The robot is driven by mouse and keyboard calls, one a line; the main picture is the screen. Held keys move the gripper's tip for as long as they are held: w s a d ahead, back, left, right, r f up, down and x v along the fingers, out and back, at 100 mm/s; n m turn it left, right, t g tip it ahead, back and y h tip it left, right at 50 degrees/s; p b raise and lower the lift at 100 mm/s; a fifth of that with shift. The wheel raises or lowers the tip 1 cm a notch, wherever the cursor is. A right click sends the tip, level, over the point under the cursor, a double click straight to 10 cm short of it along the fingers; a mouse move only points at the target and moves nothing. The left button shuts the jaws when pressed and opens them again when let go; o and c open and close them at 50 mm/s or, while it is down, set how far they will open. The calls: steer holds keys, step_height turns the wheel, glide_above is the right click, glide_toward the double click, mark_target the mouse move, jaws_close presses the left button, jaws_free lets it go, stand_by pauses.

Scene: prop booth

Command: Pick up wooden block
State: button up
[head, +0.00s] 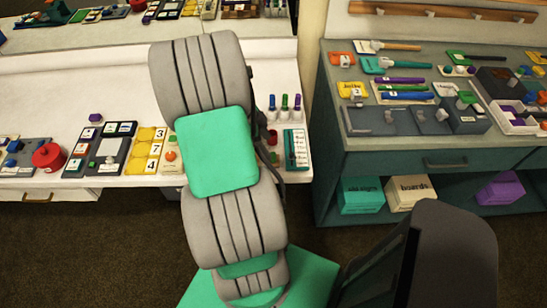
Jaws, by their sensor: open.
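I cannot pick out a wooden block with certainty among the many small pieces on the tables. My grey and green arm rises through the middle of the head view and covers part of the white table (50,100). My gripper is not visible; the arm's far end is turned away or hidden behind its own links.
The white table's front edge holds a red round piece (48,156), yellow number tiles (147,150) and several colored markers (284,103). At right, a dark green cabinet (430,163) bears tools and trays. Its shelf holds a green box (361,196) and a cream box (411,193).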

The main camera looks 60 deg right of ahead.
mark_target(273, 155)
steer(key=p+x, duration=0.1)
steer(key=x, duration=0.6)
steer(key=shift+a+f+p, duration=0.15)
steer(key=shift+p, duration=0.2)
jaws_close()
